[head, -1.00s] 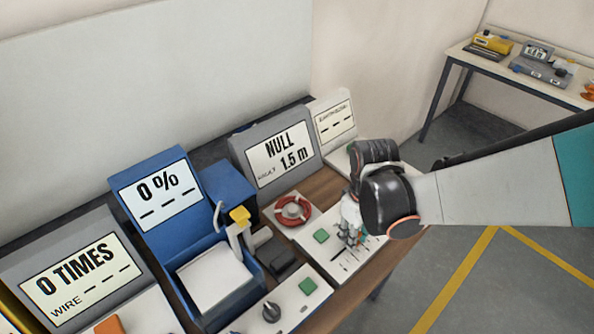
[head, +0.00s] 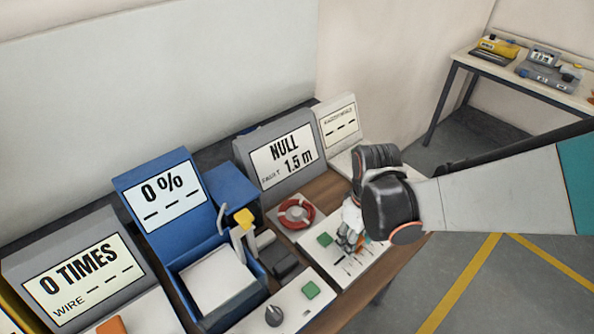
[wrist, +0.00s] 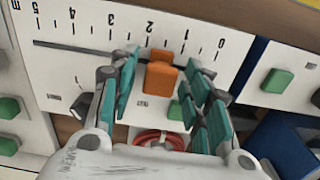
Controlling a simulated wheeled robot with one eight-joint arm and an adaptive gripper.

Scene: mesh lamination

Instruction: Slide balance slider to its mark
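The orange slider knob (wrist: 161,77) sits on the slotted white panel (wrist: 75,60), beneath a printed metre scale. In the wrist view it lies near the 2, between the 2 and the 1. My gripper (wrist: 163,100) is open, with teal-padded fingers on either side of the knob and a visible gap at each side. In the head view my gripper (head: 350,242) is low over the panel and hides most of the slider. The grey display (head: 284,158) behind reads NULL, FAULT 1.5 m.
A green button (head: 325,239) is left of my gripper on the panel. A red ring (head: 296,213) lies behind it. In the wrist view a dark knob (wrist: 82,104) is left of the fingers. A blue machine (head: 165,195) stands further left.

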